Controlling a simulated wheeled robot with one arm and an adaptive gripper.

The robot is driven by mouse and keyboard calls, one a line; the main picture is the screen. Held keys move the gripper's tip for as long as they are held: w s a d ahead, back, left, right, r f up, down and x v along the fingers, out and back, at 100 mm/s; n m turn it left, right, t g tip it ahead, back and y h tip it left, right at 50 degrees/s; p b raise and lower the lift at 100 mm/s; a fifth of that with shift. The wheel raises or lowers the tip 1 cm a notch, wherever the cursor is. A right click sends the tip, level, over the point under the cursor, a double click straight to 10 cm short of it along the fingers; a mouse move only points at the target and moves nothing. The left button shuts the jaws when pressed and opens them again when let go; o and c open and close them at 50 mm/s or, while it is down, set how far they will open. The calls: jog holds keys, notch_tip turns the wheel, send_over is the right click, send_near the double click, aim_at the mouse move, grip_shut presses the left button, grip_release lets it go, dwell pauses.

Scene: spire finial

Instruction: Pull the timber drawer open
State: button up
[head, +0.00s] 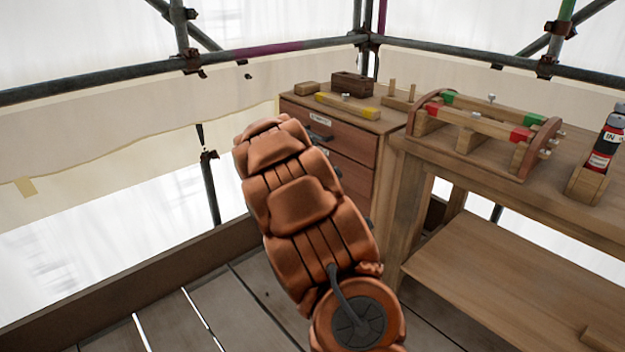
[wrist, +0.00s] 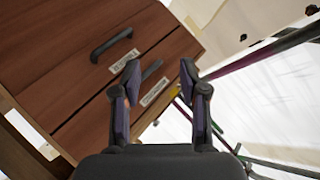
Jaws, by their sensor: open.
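The wooden drawer cabinet (head: 345,139) stands at the back of the deck, partly hidden by my arm in the head view. Its reddish-brown drawer fronts look shut. In the wrist view, turned over, I see two fronts with dark bar handles and white labels. One handle (wrist: 111,44) has its label (wrist: 124,62) beside it. The other handle (wrist: 152,70), on the front nearer the cabinet top, shows between my fingers. I cannot read which label says timber. My gripper (wrist: 160,73) is open and empty in front of that second handle; contact is not clear. My arm hides it in the head view.
A workbench (head: 440,147) with a clamped wooden frame (head: 475,127) and red-black canisters (head: 606,145) stands right of the cabinet. Wooden blocks and a yellow-ended bar (head: 348,107) lie on the cabinet top. Scaffold poles (head: 230,57) and sheeting close the back.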

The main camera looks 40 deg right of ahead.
jog(key=w+d+f+m+t+h+b, duration=0.35)
jog(key=d+f+m+h+b, duration=0.35)
jog(key=d+f+b, duration=0.8)
jog(key=shift+m+y, duration=0.4)
jog(key=shift+m, duration=0.4)
jog(key=w+d, duration=0.1)
jog(key=d, duration=0.1)
jog(key=w+d, duration=0.4)
jog(key=d, duration=0.1)
jog(key=shift+f, duration=0.4)
jog(key=shift+w+d+r, duration=0.1)
jog(key=shift+d, duration=0.05)
